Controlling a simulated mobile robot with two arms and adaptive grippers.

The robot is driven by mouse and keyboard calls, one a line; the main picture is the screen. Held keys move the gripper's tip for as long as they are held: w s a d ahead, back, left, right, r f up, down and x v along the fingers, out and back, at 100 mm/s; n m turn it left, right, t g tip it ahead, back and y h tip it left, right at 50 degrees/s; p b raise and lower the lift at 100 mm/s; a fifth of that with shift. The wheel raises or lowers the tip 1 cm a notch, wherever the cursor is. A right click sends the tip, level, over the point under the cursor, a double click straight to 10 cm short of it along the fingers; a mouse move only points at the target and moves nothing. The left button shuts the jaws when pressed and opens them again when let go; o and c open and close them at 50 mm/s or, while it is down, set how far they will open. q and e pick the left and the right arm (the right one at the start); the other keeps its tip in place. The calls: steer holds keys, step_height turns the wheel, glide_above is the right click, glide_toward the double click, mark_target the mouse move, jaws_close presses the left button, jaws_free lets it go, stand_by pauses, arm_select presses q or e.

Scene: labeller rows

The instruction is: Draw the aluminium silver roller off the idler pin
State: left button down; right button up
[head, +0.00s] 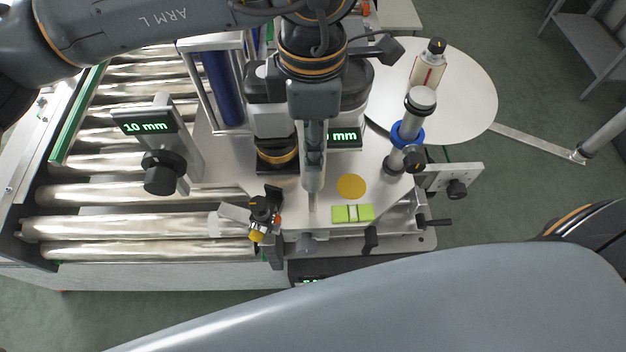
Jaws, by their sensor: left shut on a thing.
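My left gripper (313,140) points down over the middle of the labeller's metal plate (225,155). It is shut on the aluminium silver roller (313,182), a narrow grey upright cylinder partly hidden by the fingers. A thin light pin (313,203), which looks like the idler pin, shows directly below the roller and stands on the plate. I cannot tell how much of the pin is still inside the roller. My right gripper is not in view.
A post with a blue collar (405,133) stands right of the gripper. A bottle (427,66) stands on the round white table (478,98). A display with a black knob (163,172) is at left. A green block (352,213) and yellow disc (351,186) lie near the pin.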

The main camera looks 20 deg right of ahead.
arm_select(q)
step_height(320, 180, up, 9)
steer(key=p, duration=0.4)
steer(key=shift+r, duration=0.15)
stand_by(1.5)
